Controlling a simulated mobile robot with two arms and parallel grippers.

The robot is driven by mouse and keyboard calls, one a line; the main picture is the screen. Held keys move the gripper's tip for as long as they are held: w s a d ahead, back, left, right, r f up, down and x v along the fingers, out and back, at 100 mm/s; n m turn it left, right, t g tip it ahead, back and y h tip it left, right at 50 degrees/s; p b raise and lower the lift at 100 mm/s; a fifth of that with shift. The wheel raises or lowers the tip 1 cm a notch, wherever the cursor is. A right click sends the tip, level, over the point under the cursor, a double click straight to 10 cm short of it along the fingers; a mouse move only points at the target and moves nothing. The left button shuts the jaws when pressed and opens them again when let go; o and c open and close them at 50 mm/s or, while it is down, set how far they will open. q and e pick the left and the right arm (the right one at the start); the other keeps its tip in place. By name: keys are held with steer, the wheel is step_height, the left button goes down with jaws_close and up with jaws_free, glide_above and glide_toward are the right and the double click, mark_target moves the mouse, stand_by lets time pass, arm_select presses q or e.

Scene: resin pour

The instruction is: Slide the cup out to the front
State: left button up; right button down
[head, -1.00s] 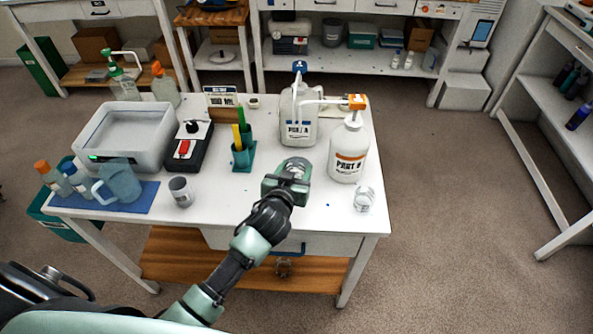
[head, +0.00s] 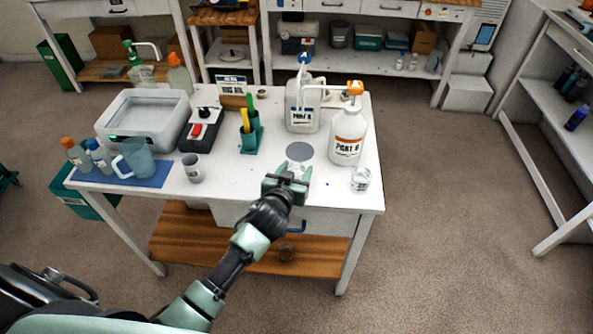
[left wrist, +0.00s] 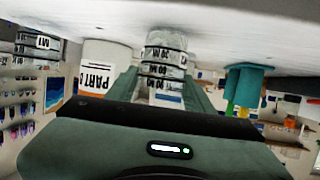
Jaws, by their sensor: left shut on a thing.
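My left gripper (head: 289,181) is shut on a clear cup (head: 296,170) near the front edge of the white table (head: 235,187). In the head view the fingers hide much of the cup. In the left wrist view, which is upside down, the cup (left wrist: 164,58) stands between the two fingers and shows dark measuring marks. A grey round disc (head: 299,151) lies bare on the table just behind the cup. My right gripper is not in view.
The PART B bottle (head: 347,138) and a second clear cup (head: 361,178) stand to the right. The PART A jug (head: 303,106) is behind the disc.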

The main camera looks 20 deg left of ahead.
arm_select(q)
steer(key=o, duration=1.4)
steer(key=v, duration=0.7)
steer(key=shift+s+r+b, duration=0.15)
steer(key=shift+s+b, duration=0.15)
steer(key=shift+s, duration=0.05)
